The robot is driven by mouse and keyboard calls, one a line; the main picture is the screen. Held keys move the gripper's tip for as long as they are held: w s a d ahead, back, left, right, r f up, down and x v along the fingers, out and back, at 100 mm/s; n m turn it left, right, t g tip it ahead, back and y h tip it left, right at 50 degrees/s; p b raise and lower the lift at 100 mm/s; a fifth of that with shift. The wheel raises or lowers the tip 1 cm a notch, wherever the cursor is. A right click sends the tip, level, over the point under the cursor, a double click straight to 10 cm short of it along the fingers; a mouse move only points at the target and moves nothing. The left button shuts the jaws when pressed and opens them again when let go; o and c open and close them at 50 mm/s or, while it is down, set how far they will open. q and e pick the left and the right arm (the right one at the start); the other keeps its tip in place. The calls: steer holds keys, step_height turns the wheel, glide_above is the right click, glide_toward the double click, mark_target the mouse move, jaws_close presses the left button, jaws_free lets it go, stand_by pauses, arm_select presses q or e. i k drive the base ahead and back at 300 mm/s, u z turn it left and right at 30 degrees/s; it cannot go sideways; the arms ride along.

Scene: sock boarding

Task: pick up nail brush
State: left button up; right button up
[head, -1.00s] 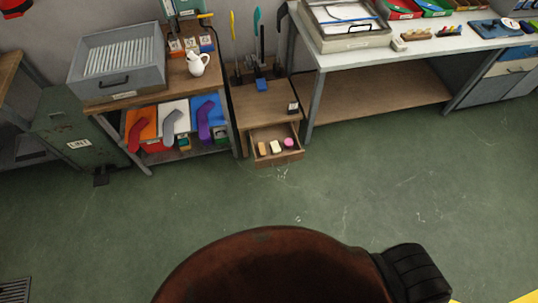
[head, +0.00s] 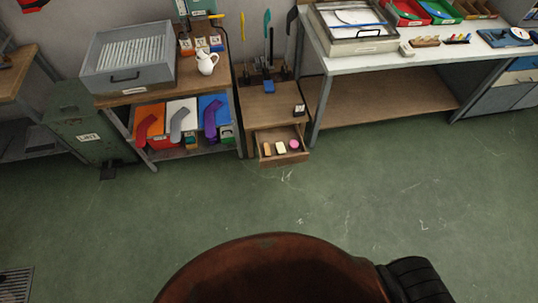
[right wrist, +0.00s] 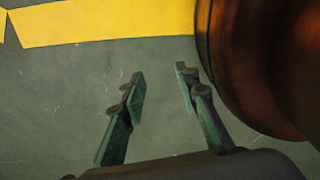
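An open drawer (head: 283,158) of a low wooden cabinet holds three small items in a row. They are a tan block (head: 267,149), a cream block (head: 280,148) and a round pink piece (head: 294,145). The tan block could be the nail brush, but it is too small in the head view to be sure. My right gripper (right wrist: 160,72) is open and empty above the floor in the right wrist view, with its two fingers apart. It is not in the head view. My left gripper is in neither view.
Left of the cabinet stands a shelf unit (head: 165,95) with a grey bin (head: 128,58) and a white jug (head: 207,62). A green lint box (head: 88,137) is further left. A white worktable (head: 390,58) stands right. The green floor (head: 330,200) before the drawer is clear.

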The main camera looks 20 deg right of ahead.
mark_target(267, 149)
steer(key=k, duration=0.4)
steer(key=z, duration=2.55)
steer(key=i, duration=0.8)
steer(key=u, duration=3.45)
